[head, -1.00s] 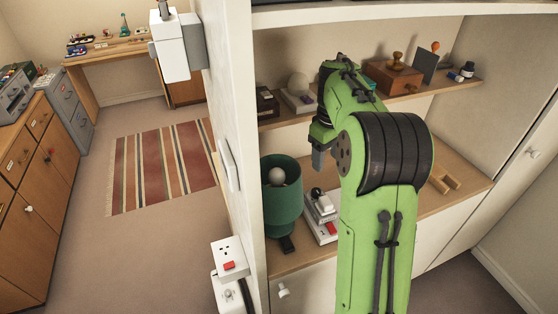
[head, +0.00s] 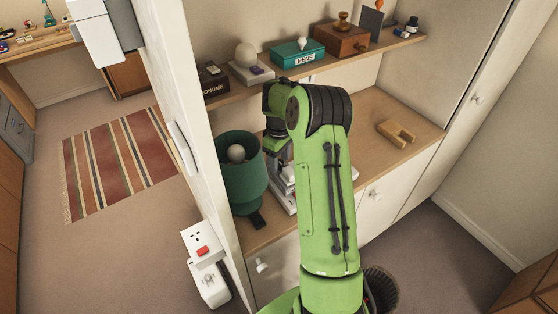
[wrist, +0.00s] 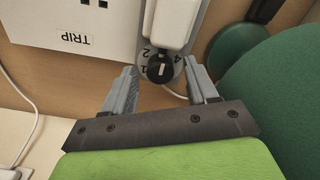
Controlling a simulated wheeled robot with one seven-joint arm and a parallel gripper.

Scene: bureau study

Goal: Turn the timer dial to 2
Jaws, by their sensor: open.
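The timer dial (wrist: 160,69) is a small black round knob with a pale pointer mark, on a grey plate (wrist: 172,48) with numbers around it. I can read 1, 2 and 4; the 1 and 2 are left of the knob. The exact number the pointer faces is hard to tell. My gripper (wrist: 161,72) is open in the wrist view, with one finger on each side of the knob. Whether a finger touches it cannot be told. In the head view my green arm hides the dial and the fingers.
A white box marked TRIP (wrist: 75,28) is left of the dial. A green lamp (head: 240,185) stands close on the bench, left of my arm. A shelf above holds a teal PENS box (head: 298,53) and other items. A wooden piece (head: 397,134) lies on the bench at right.

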